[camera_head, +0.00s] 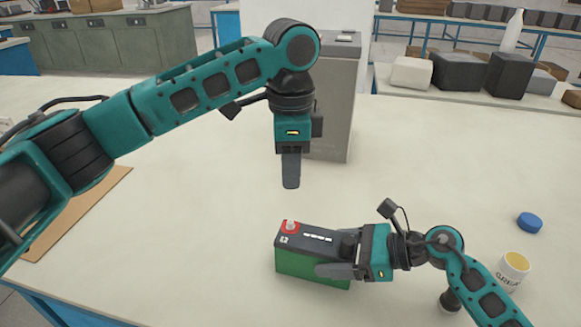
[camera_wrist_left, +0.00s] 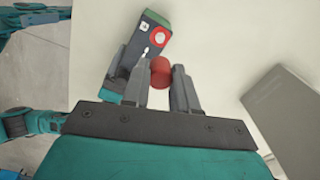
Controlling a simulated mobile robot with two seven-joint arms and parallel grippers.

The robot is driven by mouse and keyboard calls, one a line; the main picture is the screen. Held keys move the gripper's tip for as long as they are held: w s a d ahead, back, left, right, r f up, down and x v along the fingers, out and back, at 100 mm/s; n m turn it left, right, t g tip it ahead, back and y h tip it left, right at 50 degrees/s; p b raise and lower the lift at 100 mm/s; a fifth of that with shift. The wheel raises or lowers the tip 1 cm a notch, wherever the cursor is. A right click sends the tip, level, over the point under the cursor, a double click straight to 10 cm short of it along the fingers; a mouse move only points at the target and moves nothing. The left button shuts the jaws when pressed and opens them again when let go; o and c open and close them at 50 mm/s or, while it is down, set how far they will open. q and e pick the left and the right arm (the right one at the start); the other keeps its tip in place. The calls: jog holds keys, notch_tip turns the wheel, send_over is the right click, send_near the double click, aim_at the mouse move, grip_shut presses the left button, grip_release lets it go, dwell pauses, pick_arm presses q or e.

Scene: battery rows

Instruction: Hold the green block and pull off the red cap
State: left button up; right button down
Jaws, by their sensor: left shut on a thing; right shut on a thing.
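The green block (camera_head: 300,265) is a battery-like box with a dark top, upright on the pale table. A red ring around a pale post (camera_head: 290,226) shows on its top left end. My right gripper (camera_head: 334,262) is shut on the block's sides from the right. My left gripper (camera_head: 291,183) points down above the block, clear of it. In the left wrist view the red cap (camera_wrist_left: 160,72) sits between its two fingers, apart from the block (camera_wrist_left: 149,42). In the head view the cap is hidden behind the finger.
A tall grey cabinet-like box (camera_head: 335,105) stands behind my left gripper. A blue round lid (camera_head: 530,222) and an open white and yellow cup (camera_head: 513,270) are at right. A brown board (camera_head: 95,205) lies at left. The table's middle right is clear.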

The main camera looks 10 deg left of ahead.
pick_arm(q)
jog(key=shift+r, duration=0.4)
jog(key=shift+r, duration=2.35)
pick_arm(e)
grip_release()
pick_arm(q)
grip_shut()
pick_arm(e)
jog(key=v, duration=1.2)
